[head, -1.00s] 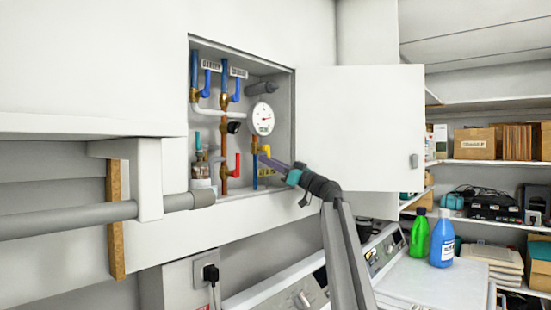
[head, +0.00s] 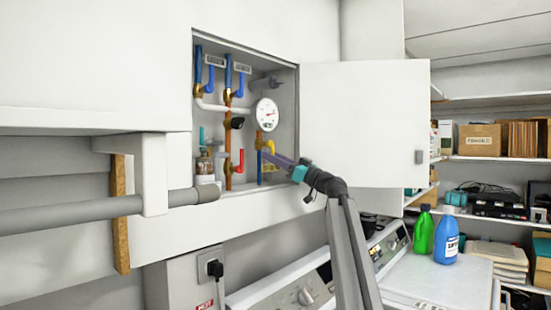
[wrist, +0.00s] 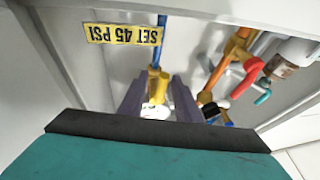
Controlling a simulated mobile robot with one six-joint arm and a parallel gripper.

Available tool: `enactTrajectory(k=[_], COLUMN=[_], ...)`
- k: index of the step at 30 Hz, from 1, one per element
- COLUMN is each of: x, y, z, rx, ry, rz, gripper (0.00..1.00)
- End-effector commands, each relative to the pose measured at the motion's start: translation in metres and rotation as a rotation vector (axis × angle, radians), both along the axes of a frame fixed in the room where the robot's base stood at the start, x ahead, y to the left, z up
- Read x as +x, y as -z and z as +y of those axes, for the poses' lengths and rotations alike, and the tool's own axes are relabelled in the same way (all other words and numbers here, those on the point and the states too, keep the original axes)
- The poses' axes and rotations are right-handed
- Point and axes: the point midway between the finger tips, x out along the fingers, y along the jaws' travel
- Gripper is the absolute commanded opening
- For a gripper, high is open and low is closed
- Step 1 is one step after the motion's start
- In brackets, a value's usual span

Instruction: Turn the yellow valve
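The yellow valve (head: 268,145) sits on a pipe low in the open wall cabinet, below the round white gauge. My gripper (head: 268,156) reaches in from the right, its fingertips at the valve. In the wrist view, the two dark fingers of my gripper (wrist: 158,90) stand apart, one on each side of the yellow valve handle (wrist: 156,88). Narrow gaps seem to show between handle and fingers; I cannot tell whether either finger touches it. The fingers partly hide the valve body.
A red valve handle (head: 240,161) is just left of the yellow one; it also shows in the wrist view (wrist: 248,76). The gauge (head: 266,114) is above. The open cabinet door (head: 365,125) stands to the right. A yellow "SET 45 PSI" label (wrist: 122,34) is near the valve.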

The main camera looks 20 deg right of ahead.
Motion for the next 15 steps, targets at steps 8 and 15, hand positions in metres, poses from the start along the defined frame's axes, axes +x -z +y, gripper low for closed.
enactTrajectory(k=[8,15], x=[-0.023,-0.05], y=[0.015,0.03], z=[-0.019,-0.041], rx=[0.0,0.0], ry=[0.001,0.001], rz=[0.0,-0.001], gripper=[0.3,0.3])
